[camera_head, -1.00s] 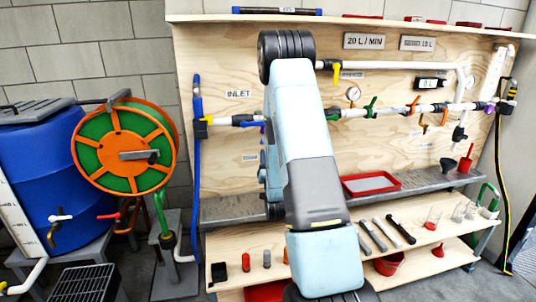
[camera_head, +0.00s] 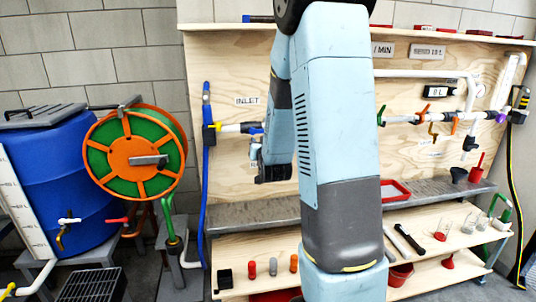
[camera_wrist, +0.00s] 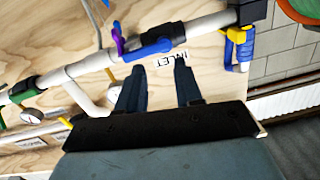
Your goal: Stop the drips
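The white inlet pipe (camera_wrist: 200,28) runs across the plywood board in the wrist view. It carries a blue valve handle (camera_wrist: 149,50), a purple handle (camera_wrist: 117,40) and a yellow and blue fitting (camera_wrist: 238,45). My gripper (camera_wrist: 159,64) is open and empty, its two dark fingers apart just below the pipe in the picture, with the INLET label between them. In the head view the pipe (camera_head: 232,127) starts at the board's left, and my arm hides its middle. Further right are a green handle (camera_head: 380,116) and an orange handle (camera_head: 423,113). I see no drips.
A blue barrel (camera_head: 62,180) and an orange and green hose reel (camera_head: 135,155) stand left. A grey shelf (camera_head: 235,215) with a red tray (camera_head: 396,190) runs below the pipes. Small plugs and tools lie on the lower wooden shelf (camera_head: 240,248).

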